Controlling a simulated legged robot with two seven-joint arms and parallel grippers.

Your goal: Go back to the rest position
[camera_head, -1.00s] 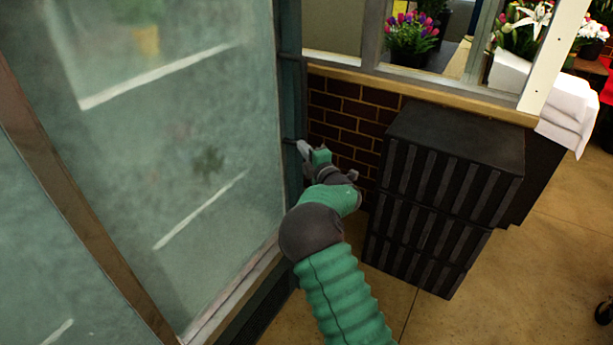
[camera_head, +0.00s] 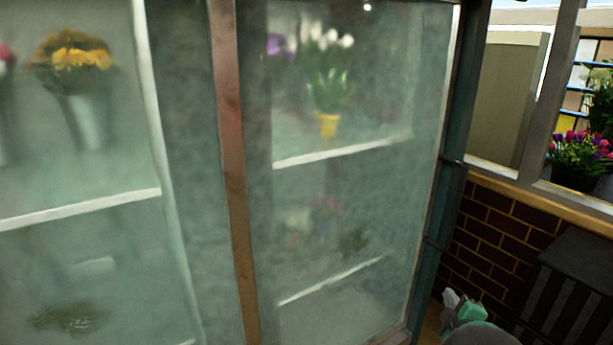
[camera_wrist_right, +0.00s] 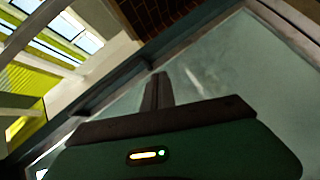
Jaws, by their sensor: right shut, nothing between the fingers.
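My right gripper (camera_head: 452,299) is at the bottom of the head view, right of the glass cabinet's frame and in front of the brick wall. It is small there, with the arm below it cut off by the picture's edge. In the right wrist view its dark fingers (camera_wrist_right: 157,92) are together and hold nothing. Glass and the cabinet frame lie beyond them. My left gripper is not in view.
A glass-fronted flower cabinet (camera_head: 232,180) fills the left and middle, with blurred potted flowers behind the glass. A black crate stack (camera_head: 575,290) stands at lower right by the brick wall (camera_head: 490,225). Purple and pink flowers (camera_head: 578,155) stand behind the ledge.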

